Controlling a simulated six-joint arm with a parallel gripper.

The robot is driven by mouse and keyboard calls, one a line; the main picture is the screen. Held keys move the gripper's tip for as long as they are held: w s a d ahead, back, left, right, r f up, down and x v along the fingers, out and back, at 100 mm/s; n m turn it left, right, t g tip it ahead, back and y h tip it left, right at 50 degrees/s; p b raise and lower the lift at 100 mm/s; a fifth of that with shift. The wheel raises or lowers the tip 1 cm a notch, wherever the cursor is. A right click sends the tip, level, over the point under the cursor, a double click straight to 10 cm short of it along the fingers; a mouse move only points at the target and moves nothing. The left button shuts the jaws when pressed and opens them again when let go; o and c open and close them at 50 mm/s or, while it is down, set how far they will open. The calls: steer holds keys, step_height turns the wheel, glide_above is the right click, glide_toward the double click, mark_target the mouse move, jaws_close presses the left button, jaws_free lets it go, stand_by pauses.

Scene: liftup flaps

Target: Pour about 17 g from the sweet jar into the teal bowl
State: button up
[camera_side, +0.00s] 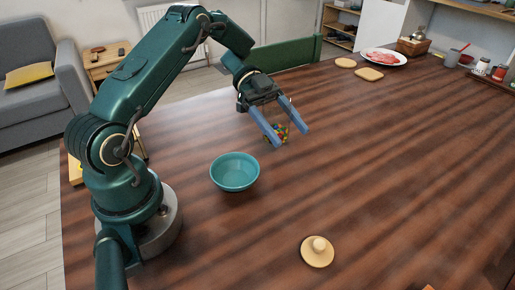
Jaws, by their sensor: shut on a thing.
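The teal bowl (235,172) stands upright on the wooden table, a little right of my arm's base, and the part of its inside that shows looks empty. My gripper (288,139) is above and to the right of the bowl, with two blue fingers pointing down. It is shut on the sweet jar (281,131), a small clear jar with colourful sweets in it, between the fingers. The near finger hides part of the jar. I cannot tell the jar's tilt or whether it touches the table. A round wooden lid with a knob (318,252) lies on the table at the front.
The wooden table (400,170) is clear around the bowl and to the right. At the far end are coasters (369,74), a plate with food (384,57) and a wooden caddy (413,46). A green chair back (285,54) stands behind the table edge.

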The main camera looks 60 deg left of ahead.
mark_target(286, 140)
steer(key=f, duration=0.1)
steer(key=w+f, duration=0.1)
steer(key=f, duration=0.1)
steer(key=shift+w+d+f, duration=0.1)
steer(key=shift+w+f, duration=0.05)
steer(key=shift+w, duration=0.2)
steer(key=shift+s+d+f, duration=0.15)
steer(key=shift+d+f, duration=0.15)
steer(key=shift+f, duration=0.4)
steer(key=shift+s+m, duration=0.1)
steer(key=shift+m, duration=0.2)
